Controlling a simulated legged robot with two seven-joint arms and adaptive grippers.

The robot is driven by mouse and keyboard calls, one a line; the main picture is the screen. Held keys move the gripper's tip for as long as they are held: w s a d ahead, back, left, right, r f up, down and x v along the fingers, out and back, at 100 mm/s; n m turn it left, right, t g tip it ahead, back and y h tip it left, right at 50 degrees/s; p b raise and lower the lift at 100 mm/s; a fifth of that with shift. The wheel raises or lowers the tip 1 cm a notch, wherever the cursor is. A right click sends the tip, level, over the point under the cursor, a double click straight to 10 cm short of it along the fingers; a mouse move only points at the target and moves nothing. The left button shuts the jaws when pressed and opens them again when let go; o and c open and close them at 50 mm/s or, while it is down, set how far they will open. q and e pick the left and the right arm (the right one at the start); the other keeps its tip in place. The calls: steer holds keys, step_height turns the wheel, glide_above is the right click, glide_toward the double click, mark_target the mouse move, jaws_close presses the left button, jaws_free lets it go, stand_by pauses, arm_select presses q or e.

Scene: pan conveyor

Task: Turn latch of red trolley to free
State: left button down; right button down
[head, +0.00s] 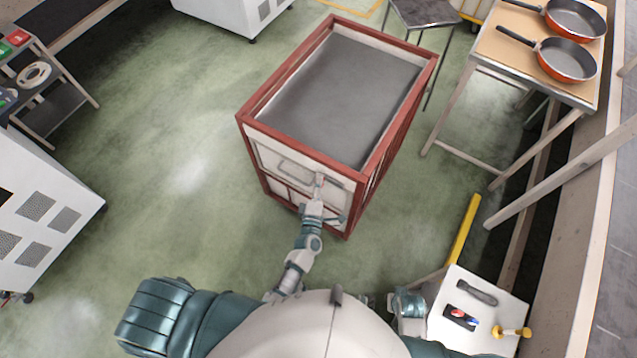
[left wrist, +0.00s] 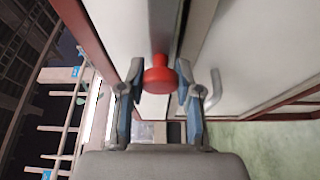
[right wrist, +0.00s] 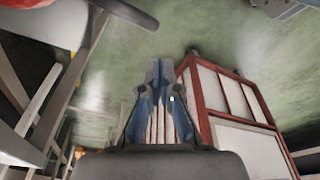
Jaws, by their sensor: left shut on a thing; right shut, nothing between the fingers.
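The red trolley (head: 245,122) has a red frame, white panels and a grey top, and stands on the floor in the middle of the head view. Its latch has a red round knob (left wrist: 159,76), seen close in the left wrist view. My left gripper (left wrist: 160,72) has one finger on each side of the knob and is shut on it. In the head view the left gripper (head: 319,184) is at the trolley's near panel, and the knob is too small to make out there. My right gripper (right wrist: 160,70) is shut and empty, with the trolley (right wrist: 203,115) beyond it.
A white side table (head: 445,332) with small tools stands at the lower right. A table (head: 490,55) with two frying pans (head: 567,60) is at the upper right. White machines (head: 45,215) stand at the left and top. Green floor left of the trolley is clear.

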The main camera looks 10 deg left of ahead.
arm_select(q)
steer(key=shift+a+f, duration=0.1)
steer(key=shift+f, duration=0.1)
arm_select(e)
steer(key=shift+s+f, duration=0.1)
steer(key=shift+f, duration=0.55)
arm_select(q)
steer(key=c, duration=0.8)
jaws_free()
steer(key=shift+a, duration=0.1)
steer(key=shift+s, duration=0.1)
steer(key=s+d, duration=0.1)
steer(key=s, duration=1)
steer(key=shift+s, duration=0.35)
